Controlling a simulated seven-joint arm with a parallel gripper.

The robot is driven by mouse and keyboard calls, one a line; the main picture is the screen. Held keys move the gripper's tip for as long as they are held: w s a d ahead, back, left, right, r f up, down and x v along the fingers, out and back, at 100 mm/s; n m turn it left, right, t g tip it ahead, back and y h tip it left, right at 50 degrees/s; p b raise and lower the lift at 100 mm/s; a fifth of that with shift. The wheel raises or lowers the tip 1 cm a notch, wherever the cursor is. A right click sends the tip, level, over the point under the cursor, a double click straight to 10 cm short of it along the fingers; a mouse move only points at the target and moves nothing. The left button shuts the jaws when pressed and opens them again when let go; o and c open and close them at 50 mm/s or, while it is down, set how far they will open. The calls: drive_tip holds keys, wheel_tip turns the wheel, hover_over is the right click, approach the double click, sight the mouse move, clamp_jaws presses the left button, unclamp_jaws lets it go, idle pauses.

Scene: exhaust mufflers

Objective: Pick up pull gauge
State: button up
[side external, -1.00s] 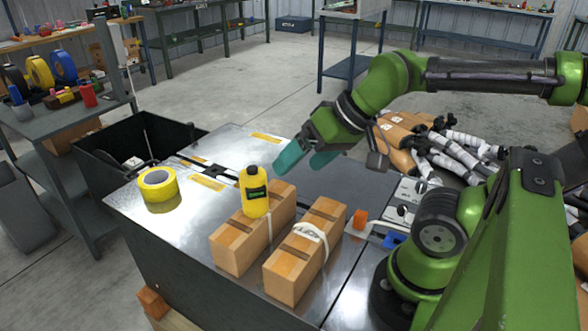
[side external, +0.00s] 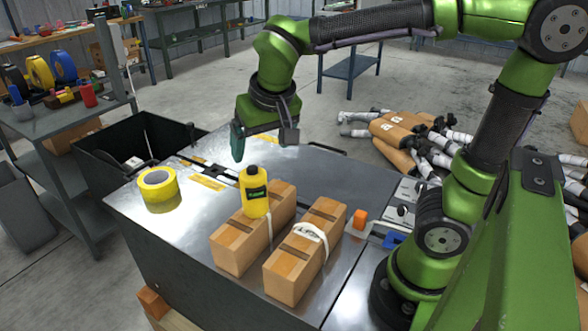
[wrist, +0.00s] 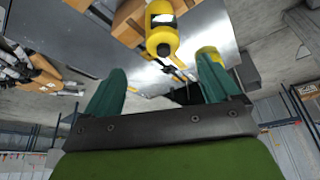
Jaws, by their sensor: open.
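A yellow, bottle-shaped object (side external: 254,192) with a dark top and a dark-and-green label stands upright on the left wooden block (side external: 240,245). I cannot tell for certain whether it is the pull gauge. In the wrist view the yellow object (wrist: 162,28) shows at top centre, beyond my fingers. My gripper (side external: 239,145) is above the metal bench, behind and slightly left of the yellow object in the side view, with its teal fingers pointing down. In the wrist view my gripper (wrist: 160,88) is open, with nothing between the fingers.
A yellow tape roll (side external: 158,186) lies on the metal bench top (side external: 330,175) at left. A second wooden block (side external: 300,262) with a white band (side external: 308,236) stands to the right. An orange piece (side external: 360,219) sits near the right side. A dark bin (side external: 100,170) adjoins the bench.

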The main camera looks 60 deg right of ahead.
sight(256, 171)
drive_tip(key=x, duration=0.9)
drive_tip(key=shift+a, duration=0.1)
drive_tip(key=shift+x, duration=2.65)
drive_tip(key=shift+a, duration=0.2)
drive_tip(key=shift+c, duration=0.4)
drive_tip(key=c, duration=1.1)
drive_tip(key=shift+r, duration=0.15)
drive_tip(key=shift+c, duration=0.2)
